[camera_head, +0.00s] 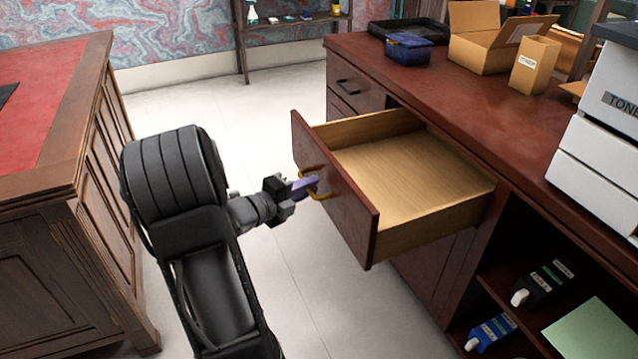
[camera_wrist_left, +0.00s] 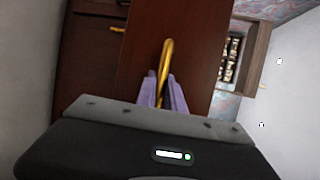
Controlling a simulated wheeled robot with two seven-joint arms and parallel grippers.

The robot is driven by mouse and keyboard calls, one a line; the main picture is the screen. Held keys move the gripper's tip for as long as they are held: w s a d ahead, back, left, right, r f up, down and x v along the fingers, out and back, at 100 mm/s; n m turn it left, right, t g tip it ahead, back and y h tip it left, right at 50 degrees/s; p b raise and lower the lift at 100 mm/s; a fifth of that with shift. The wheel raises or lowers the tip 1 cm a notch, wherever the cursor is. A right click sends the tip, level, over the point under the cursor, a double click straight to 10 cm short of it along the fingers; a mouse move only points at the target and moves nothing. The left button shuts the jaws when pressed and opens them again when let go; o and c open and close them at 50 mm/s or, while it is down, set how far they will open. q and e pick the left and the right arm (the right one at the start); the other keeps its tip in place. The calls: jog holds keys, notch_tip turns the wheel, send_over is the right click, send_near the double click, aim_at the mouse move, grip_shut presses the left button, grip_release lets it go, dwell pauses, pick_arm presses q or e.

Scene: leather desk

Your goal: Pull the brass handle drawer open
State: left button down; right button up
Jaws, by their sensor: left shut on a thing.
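The drawer (camera_head: 400,172) stands far out of the dark wooden cabinet, and its bare light-wood inside is visible and empty. Its dark red-brown front panel (camera_head: 347,205) carries a brass handle (camera_head: 319,194). My left gripper (camera_head: 309,187) comes in from the left and is shut on the handle in front of the panel. In the left wrist view the brass handle (camera_wrist_left: 167,58) runs between the two purple fingers (camera_wrist_left: 165,95). The handle's far end meets the drawer front. My right gripper is not in view.
Another drawer with a black handle (camera_head: 348,87) is shut at the cabinet's far end. A blue box (camera_head: 408,49), open carton (camera_head: 490,45) and white toner boxes (camera_head: 605,150) stand on or by the cabinet. A red-topped desk (camera_head: 60,110) stands left; the floor between is clear.

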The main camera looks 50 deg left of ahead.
pick_arm(q)
jog(key=c, duration=1.5)
grip_release()
jog(key=shift+o, duration=0.2)
jog(key=p+v, duration=0.1)
jog(key=v, duration=0.6)
jog(key=shift+s, duration=0.4)
